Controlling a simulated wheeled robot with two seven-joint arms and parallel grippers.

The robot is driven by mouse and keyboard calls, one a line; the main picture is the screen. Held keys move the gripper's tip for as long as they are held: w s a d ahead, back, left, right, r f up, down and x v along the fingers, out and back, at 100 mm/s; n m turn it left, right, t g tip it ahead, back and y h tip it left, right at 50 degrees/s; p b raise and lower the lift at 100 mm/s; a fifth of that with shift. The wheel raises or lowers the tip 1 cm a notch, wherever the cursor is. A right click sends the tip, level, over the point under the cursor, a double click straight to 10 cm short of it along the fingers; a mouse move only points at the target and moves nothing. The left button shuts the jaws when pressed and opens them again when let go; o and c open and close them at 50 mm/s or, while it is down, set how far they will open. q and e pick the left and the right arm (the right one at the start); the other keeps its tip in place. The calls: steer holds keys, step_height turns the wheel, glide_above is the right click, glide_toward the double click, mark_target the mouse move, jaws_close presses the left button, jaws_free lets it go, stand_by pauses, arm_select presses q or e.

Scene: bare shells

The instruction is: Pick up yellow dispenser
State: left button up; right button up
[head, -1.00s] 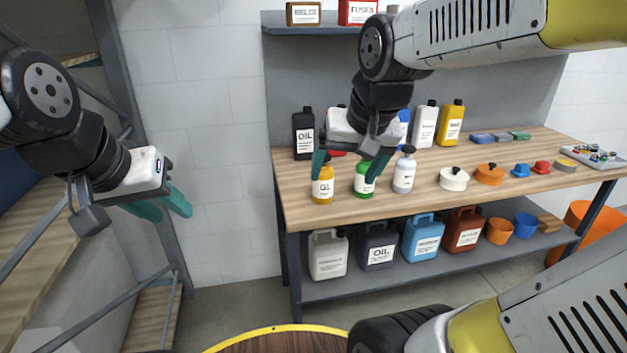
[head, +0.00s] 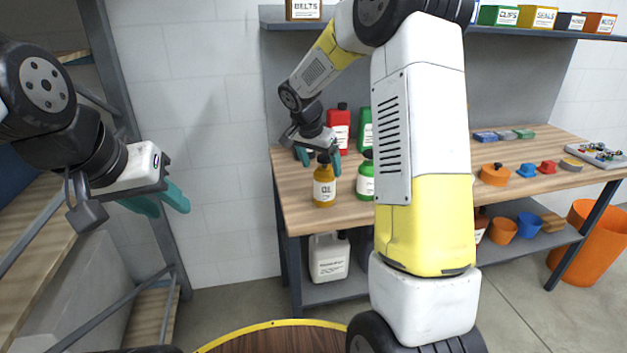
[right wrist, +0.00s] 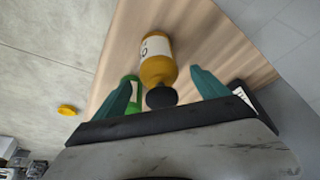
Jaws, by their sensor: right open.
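The yellow dispenser (head: 324,190), an amber bottle with a white label and dark cap, stands upright near the left front of the workbench top (head: 292,212). My right gripper (head: 320,165) is open at the dispenser's cap, reaching from behind it. In the right wrist view the dispenser (right wrist: 156,55) shows between the spread teal fingers, its dark cap towards the palm. I cannot tell whether a finger touches it. A green bottle (head: 365,182) stands to its right, and it also shows partly behind a finger in the right wrist view (right wrist: 133,97). My left gripper (head: 172,205) is open and empty, away from the bench.
Red (head: 339,125) and green containers stand at the bench's back. My right arm hides the middle of the bench. An orange lidded tub (head: 494,174) and small parts lie to the right. A shelf with labelled boxes (head: 530,17) hangs above. An orange bin (head: 590,240) stands right.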

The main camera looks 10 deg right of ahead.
mark_target(324, 185)
steer(key=x, duration=0.5)
steer(key=shift+d+f, duration=0.1)
steer(key=shift+f, duration=0.05)
jaws_close()
